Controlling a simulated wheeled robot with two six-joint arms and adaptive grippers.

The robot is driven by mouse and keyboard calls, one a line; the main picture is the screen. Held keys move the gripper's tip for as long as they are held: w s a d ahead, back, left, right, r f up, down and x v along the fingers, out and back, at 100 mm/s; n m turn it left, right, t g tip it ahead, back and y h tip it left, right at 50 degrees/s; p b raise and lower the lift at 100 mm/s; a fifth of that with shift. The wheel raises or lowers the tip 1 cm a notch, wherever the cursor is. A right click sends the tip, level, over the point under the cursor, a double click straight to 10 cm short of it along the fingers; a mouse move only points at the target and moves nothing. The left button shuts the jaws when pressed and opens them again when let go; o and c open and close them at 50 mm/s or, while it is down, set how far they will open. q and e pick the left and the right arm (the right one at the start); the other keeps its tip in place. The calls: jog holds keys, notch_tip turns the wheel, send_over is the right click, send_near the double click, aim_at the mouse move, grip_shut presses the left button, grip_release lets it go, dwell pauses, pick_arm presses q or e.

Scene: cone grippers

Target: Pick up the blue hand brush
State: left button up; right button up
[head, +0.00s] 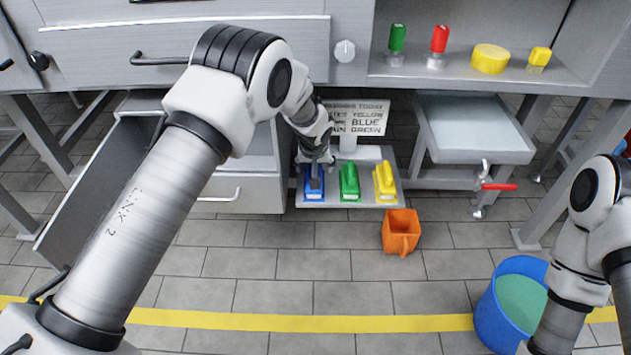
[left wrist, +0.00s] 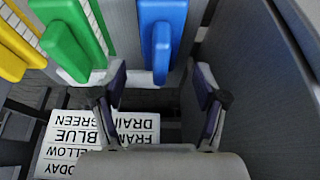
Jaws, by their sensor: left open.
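The blue hand brush (head: 314,196) lies at the left end of a low grey shelf (head: 330,204), left of a green brush (head: 349,184) and a yellow brush (head: 385,182). My left gripper (head: 314,176) is over the blue brush in the head view and partly hides it. In the left wrist view the blue brush (left wrist: 162,40) has its handle end between the open fingers of my left gripper (left wrist: 161,82), with gaps on both sides. The fingers do not appear to touch it. My right arm is at the right edge of the head view, and its gripper is not visible.
A sign (head: 362,120) stands behind the brushes. A grey cabinet wall (left wrist: 245,80) is close beside my left gripper. An orange jug (head: 401,232) and a blue bucket (head: 518,300) stand on the floor. A sink (head: 475,125) with a red-handled tap is to the right.

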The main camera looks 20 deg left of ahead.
pick_arm(q)
jog(key=b+x, duration=0.2)
jog(key=x, duration=0.3)
jog(key=shift+r, duration=0.1)
jog(key=shift+c, duration=0.4)
jog(key=c, duration=1.2)
jog(key=shift+r, duration=0.1)
